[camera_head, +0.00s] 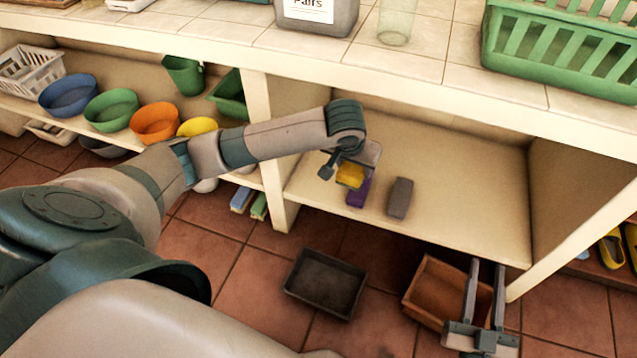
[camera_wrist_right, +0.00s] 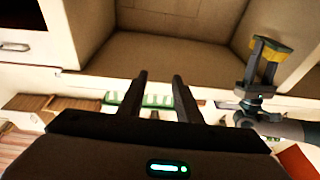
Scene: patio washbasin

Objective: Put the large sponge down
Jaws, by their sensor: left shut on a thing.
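My left gripper (camera_head: 340,168) reaches into the lower shelf compartment. It is shut on a yellow sponge (camera_head: 350,176), taken to be the large sponge. In the right wrist view the left gripper (camera_wrist_right: 262,66) holds this sponge (camera_wrist_right: 274,45), which shows yellow with a green layer. I cannot tell whether the sponge touches the shelf (camera_head: 460,195). A purple block (camera_head: 358,193) shows just below it, and a grey block (camera_head: 400,198) lies to its right. My right gripper (camera_head: 485,285) is open and empty, low in front of the shelf; its parted fingers also show in the right wrist view (camera_wrist_right: 160,88).
The shelf is bare right of the grey block. A dark tray (camera_head: 326,284) and a brown box (camera_head: 432,290) stand on the tiled floor. Coloured bowls (camera_head: 155,122) fill the left shelf. A green crate (camera_head: 560,50) stands on the counter above. A divider post (camera_head: 262,150) separates the compartments.

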